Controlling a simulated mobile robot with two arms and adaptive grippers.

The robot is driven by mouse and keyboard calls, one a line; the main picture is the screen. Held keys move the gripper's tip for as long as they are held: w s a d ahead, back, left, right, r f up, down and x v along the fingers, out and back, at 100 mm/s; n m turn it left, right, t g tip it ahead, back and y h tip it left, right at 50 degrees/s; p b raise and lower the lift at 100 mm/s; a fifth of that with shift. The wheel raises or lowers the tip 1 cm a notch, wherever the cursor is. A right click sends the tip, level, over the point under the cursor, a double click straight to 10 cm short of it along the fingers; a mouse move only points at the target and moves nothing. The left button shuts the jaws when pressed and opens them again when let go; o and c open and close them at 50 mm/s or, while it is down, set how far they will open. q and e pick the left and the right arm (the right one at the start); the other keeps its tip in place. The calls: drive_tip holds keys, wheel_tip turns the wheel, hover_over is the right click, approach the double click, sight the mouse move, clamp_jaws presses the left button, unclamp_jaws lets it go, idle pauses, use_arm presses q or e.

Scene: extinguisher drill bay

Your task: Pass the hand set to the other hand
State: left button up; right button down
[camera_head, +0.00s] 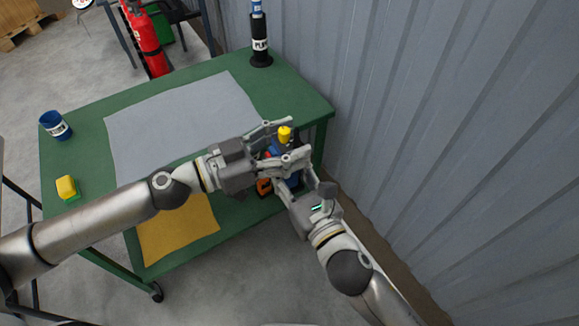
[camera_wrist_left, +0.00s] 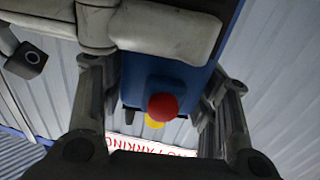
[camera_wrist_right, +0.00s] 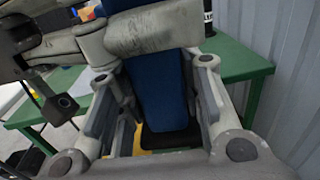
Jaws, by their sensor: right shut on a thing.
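The hand set, a blue block-like body with a yellow knob (camera_head: 285,134), is held upright above the right end of the green table. My right gripper (camera_head: 292,168) is shut on it; the right wrist view shows its blue body (camera_wrist_right: 160,90) between the fingers. My left gripper (camera_head: 279,142) reaches in from the left, its fingers open on either side of the hand set. In the left wrist view the blue body (camera_wrist_left: 165,78) with a red button (camera_wrist_left: 163,107) lies between these fingers. The grippers hide much of it.
The green table (camera_head: 85,115) bears a grey mat (camera_head: 170,115), a yellow mat (camera_head: 180,228), a blue cup (camera_head: 55,125), a yellow-green block (camera_head: 67,188) and a black labelled cylinder (camera_head: 260,40). An orange item (camera_head: 264,187) shows partly below the grippers. A corrugated wall (camera_head: 440,130) stands close at right.

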use_arm(q)
drive_tip(key=shift+o, duration=1.4)
drive_tip(key=shift+a+f, duration=0.1)
drive_tip(key=shift+v, duration=5.8)
drive_tip(key=w+a+f+n+t+y, duration=0.1)
drive_tip(key=w+a+f+n+y, duration=0.1)
drive_tip(key=a+f, duration=0.35)
drive_tip(key=w+a+f+n+t+y, duration=0.1)
drive_tip(key=w+a+f+n+y, duration=0.15)
drive_tip(key=f, duration=0.65)
drive_tip(key=w+a+f+n+y, duration=0.2)
drive_tip(key=a+f+y, duration=0.1)
drive_tip(key=f, duration=0.4)
drive_tip(key=s+a+f+n+g+y, duration=0.1)
drive_tip(key=s+a+f+y, duration=0.15)
drive_tip(key=f, duration=0.75)
drive_tip(key=s+a+f+n+g+y, duration=0.1)
drive_tip(key=s+a+f+n+y, duration=0.2)
drive_tip(key=f, duration=0.7)
drive_tip(key=s+a+f+g+y, duration=0.15)
drive_tip(key=s+f+g, duration=0.25)
drive_tip(key=s+f, duration=1.15)
drive_tip(key=s+d+f+g, duration=0.1)
drive_tip(key=s+d+f, duration=0.2)
drive_tip(key=s, duration=0.6)
drive_tip(key=s+d+f+g+y, duration=0.1)
drive_tip(key=s+d+f, duration=0.3)
drive_tip(key=s, duration=0.4)
drive_tip(key=shift+s+g, duration=0.35)
drive_tip(key=shift+g, duration=0.25)
